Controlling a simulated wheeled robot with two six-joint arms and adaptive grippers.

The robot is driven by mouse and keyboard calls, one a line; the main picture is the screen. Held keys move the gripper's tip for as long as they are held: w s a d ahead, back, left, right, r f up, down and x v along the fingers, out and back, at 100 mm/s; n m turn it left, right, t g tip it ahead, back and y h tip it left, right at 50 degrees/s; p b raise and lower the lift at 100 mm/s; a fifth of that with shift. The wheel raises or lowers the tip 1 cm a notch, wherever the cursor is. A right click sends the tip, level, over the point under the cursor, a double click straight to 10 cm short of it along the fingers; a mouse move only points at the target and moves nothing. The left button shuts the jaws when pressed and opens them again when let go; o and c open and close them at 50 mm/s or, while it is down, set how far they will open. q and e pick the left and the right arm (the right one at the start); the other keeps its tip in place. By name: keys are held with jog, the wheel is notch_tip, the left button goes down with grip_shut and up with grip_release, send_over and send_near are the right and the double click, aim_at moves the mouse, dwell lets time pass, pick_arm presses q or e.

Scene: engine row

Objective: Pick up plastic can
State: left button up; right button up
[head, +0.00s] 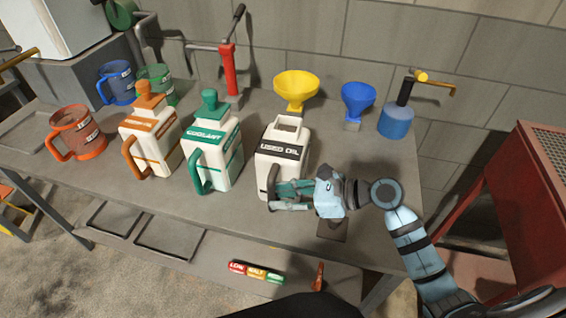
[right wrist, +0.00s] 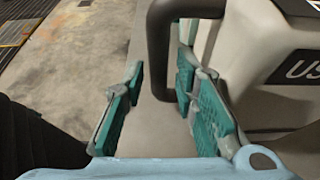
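The white plastic can labelled "USED OIL" (head: 283,152) stands upright on the grey bench, with an open top and a dark handle on its left side. My right gripper (head: 282,193) is low in front of the can at the handle. In the right wrist view, its teal finger pads (right wrist: 160,108) are apart. The dark handle (right wrist: 160,45) rises in the gap, closer to the right finger; I cannot tell whether they touch. Two similar cans stand to the left: a green-capped one labelled "COOLANT" (head: 213,150) and an orange-capped one (head: 151,138). My left gripper is not in view.
A yellow funnel (head: 296,88), a blue funnel (head: 358,100) and a blue pump can (head: 396,122) stand behind. Orange (head: 75,133), blue (head: 117,84) and green jugs (head: 158,80) are at left. A red cabinet (head: 525,200) stands right. The bench's front strip is mostly clear.

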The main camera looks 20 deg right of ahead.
aim_at(271, 197)
jog(key=x, duration=0.3)
jog(key=shift+a, duration=0.25)
jog(key=shift+d, duration=0.1)
grip_shut()
jog(key=shift+r, duration=0.15)
